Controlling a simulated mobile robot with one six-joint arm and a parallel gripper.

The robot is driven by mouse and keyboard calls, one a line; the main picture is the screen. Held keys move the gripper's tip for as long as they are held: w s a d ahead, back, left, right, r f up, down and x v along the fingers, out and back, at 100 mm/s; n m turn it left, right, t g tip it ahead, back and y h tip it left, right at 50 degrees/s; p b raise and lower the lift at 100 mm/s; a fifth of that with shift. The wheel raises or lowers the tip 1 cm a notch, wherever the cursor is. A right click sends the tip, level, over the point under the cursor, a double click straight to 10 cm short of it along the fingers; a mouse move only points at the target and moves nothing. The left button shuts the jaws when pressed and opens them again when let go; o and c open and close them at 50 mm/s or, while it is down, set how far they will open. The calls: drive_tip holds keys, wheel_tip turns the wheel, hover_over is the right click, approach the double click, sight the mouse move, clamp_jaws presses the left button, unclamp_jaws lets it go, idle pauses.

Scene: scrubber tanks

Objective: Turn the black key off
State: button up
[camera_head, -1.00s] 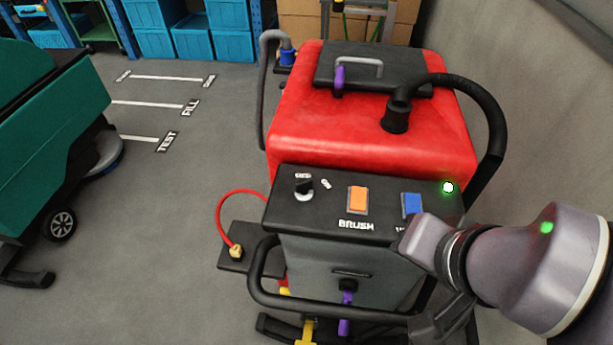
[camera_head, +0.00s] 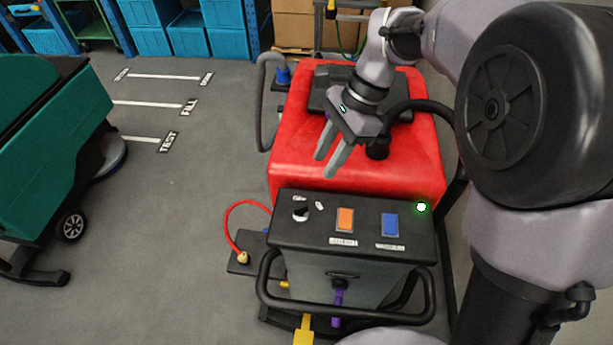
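The black key (camera_head: 300,210) sits on a pale round switch at the left end of the black control panel (camera_head: 371,212), on the red scrubber (camera_head: 293,150). Small white labels are above and beside it, too blurred to read. A green light (camera_head: 421,207) glows at the panel's right end. My gripper (camera_head: 330,165) hangs over the red tank, behind and above the panel, pointing down toward the front. Its two grey fingers are apart with nothing between them. It is not touching the key.
An orange switch (camera_head: 345,220) and a blue switch (camera_head: 390,224) are on the panel right of the key. A black handlebar (camera_head: 345,312) curves around the front. A black hose (camera_head: 425,106) arches behind my gripper. A green machine (camera_head: 45,150) stands left, across open floor.

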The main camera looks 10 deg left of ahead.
sight(301, 205)
drive_tip(key=b+x, duration=0.3)
drive_tip(key=x, duration=1.1)
clamp_jaws()
